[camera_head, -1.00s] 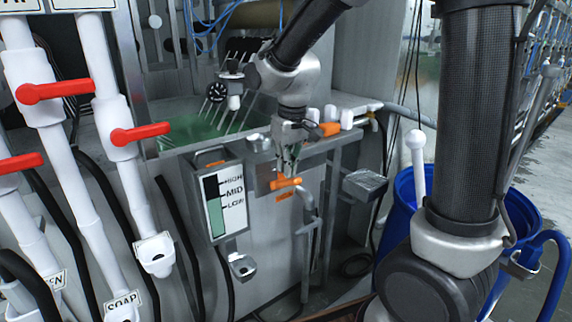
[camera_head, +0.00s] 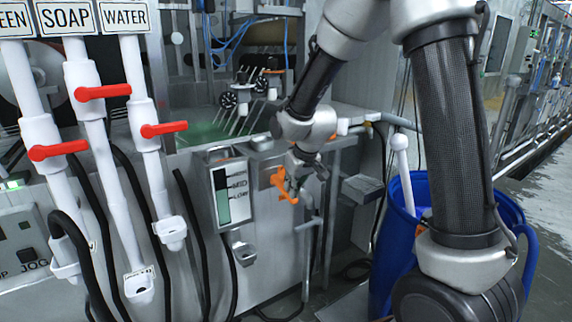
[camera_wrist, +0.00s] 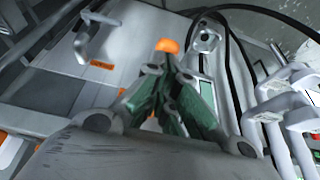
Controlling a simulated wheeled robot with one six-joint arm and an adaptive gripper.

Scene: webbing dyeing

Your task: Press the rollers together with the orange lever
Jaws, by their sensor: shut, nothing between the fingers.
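An orange lever handle (camera_head: 280,181) sits on the front of the grey machine, right of the level gauge. In the wrist view its orange end (camera_wrist: 167,45) shows just beyond the fingertips. My gripper (camera_head: 293,187) is shut and empty, beside the orange handle in the head view. In the wrist view the green-lined fingers (camera_wrist: 165,78) are closed together. I cannot tell whether they touch the orange part. A brown roll (camera_head: 262,24) shows at the top behind the machine; whether it is one of the rollers is unclear.
White pipes with red valve handles (camera_head: 163,129) stand at left. The level gauge (camera_head: 231,192) is left of the lever. A blue barrel (camera_head: 403,228) holds a white-handled tool (camera_head: 400,150) at right. A grey pipe (camera_head: 309,224) stands close below the lever.

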